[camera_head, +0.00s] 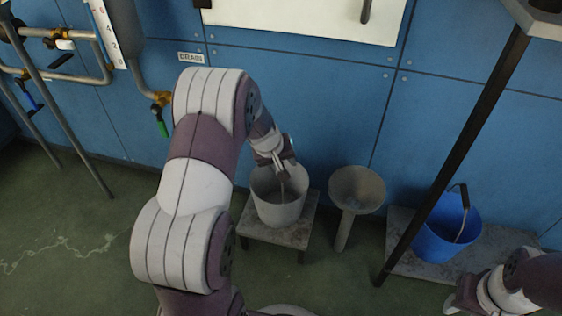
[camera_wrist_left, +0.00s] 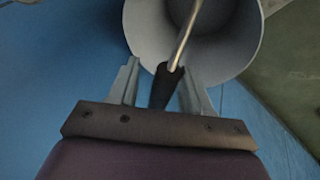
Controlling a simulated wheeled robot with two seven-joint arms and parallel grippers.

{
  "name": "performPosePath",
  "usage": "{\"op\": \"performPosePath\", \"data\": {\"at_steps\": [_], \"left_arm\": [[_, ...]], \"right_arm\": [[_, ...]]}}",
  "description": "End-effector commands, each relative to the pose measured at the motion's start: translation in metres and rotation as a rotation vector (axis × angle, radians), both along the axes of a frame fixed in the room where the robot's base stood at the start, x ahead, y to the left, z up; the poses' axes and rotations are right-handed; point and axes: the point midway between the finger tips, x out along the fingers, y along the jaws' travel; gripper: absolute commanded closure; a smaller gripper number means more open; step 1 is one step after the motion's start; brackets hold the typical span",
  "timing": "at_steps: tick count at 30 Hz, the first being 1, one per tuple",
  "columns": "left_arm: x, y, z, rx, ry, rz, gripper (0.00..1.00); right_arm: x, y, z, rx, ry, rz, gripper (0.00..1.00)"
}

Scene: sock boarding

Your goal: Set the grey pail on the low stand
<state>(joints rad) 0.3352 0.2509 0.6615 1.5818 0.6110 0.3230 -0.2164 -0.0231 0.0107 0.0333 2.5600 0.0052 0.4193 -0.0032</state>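The grey pail (camera_head: 279,213) stands upright on the low stand (camera_head: 295,237), a small square-topped grey table by the blue wall. My left gripper (camera_head: 280,160) is over the pail's mouth, at its handle. In the left wrist view the pail (camera_wrist_left: 245,40) is beyond the fingers. The two fingers of the left gripper (camera_wrist_left: 162,88) are apart, with the dark handle grip (camera_wrist_left: 165,85) between them and a gap showing at least on the left side. My right arm shows at the lower right; its gripper's fingers cannot be made out clearly.
A grey funnel-topped pipe (camera_head: 356,190) stands just right of the low stand. Farther right, a blue bucket (camera_head: 447,235) sits on a grey platform (camera_head: 405,262) behind a dark slanted post (camera_head: 455,155). Pipes and valves line the left wall.

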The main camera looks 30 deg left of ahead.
Motion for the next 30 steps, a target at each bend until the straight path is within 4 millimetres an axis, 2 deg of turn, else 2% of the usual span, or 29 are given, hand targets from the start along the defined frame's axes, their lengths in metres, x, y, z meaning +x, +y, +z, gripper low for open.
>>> {"op": "performPosePath", "data": {"at_steps": [5,15,21,23,25,27,30], "left_arm": [[-0.001,0.0,0.009,0.001,-0.001,0.0,0.51],[-0.035,0.005,0.09,0.001,-0.001,0.001,0.51],[-0.048,0.004,0.112,0.001,0.003,-0.006,0.51],[-0.057,-0.01,0.115,0.012,0.025,-0.054,0.51],[-0.081,-0.044,0.12,0.046,0.081,-0.182,0.51],[-0.116,-0.078,0.124,0.098,0.143,-0.341,0.51],[-0.165,-0.108,0.125,0.17,0.217,-0.532,0.51]], "right_arm": [[0.0,0.0,0.007,0.0,0.0,0.0,0.57],[0.0,0.0,0.058,0.0,0.0,0.0,0.57],[0.0,0.0,0.069,0.0,0.0,0.0,0.57],[0.0,0.0,0.069,0.0,0.0,0.0,0.57],[0.0,0.0,0.069,0.0,0.0,0.0,0.57],[0.0,0.0,0.068,0.0,0.0,0.0,0.57],[0.0,0.0,0.068,0.0,0.0,0.0,0.57]]}}
